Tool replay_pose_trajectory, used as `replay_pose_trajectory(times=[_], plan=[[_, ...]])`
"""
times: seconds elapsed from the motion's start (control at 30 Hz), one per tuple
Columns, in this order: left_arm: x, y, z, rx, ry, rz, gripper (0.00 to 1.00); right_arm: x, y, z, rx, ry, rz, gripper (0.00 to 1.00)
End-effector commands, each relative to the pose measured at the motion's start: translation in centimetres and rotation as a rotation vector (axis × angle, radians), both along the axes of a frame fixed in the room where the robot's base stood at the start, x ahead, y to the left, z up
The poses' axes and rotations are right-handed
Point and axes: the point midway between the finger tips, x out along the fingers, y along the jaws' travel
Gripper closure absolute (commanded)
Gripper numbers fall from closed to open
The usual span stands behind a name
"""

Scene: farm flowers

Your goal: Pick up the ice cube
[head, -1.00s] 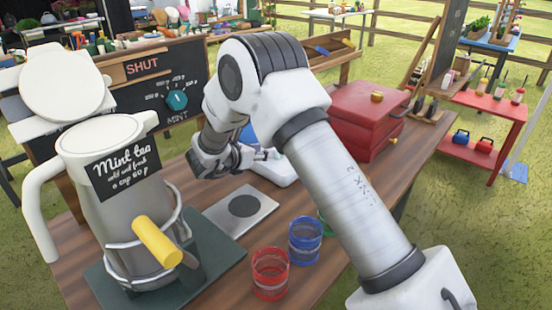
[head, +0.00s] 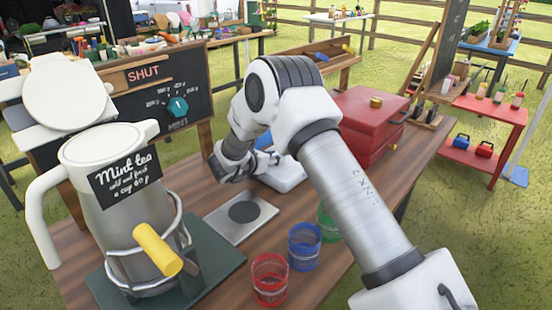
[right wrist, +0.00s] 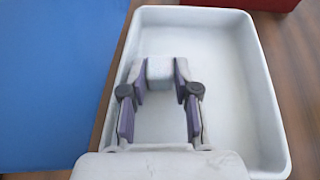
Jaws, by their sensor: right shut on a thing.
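The ice cube (right wrist: 159,69) is a small pale block between the fingertips of my right gripper (right wrist: 160,82), in the right wrist view. The purple-padded fingers are shut on it from both sides. Behind it is the white tray (right wrist: 262,90); I cannot tell how far the cube is above the tray floor. In the head view my right gripper (head: 264,160) is at the white tray (head: 290,180), partly hidden by my right arm, and the cube cannot be made out there. My left gripper is not in view.
A red box (head: 372,118) stands right of the tray. A metal plate with a dark disc (head: 262,224) lies in front. Red (head: 269,281), blue (head: 304,252) and green (head: 328,222) cups stand nearer. A large mint tea jug (head: 120,190) stands at left.

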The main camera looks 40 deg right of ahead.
Motion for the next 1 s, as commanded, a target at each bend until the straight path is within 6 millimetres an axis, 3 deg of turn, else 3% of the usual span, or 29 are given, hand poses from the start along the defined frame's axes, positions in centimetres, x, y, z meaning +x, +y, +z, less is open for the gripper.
replay_pose_trajectory(times=[0.27,0.6,0.87,1.0], plan=[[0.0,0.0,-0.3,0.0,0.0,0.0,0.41,-0.4,0.0,1.6,0.001,-0.003,-0.001,0.9],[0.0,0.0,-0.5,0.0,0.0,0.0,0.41,-0.4,0.0,7.3,0.002,-0.004,-0.001,0.9],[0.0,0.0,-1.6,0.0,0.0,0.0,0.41,-6.4,-0.5,6.8,0.005,0.002,-0.001,0.9],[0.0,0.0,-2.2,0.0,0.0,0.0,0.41,-10.8,-0.9,6.7,0.007,0.002,-0.001,0.9]])
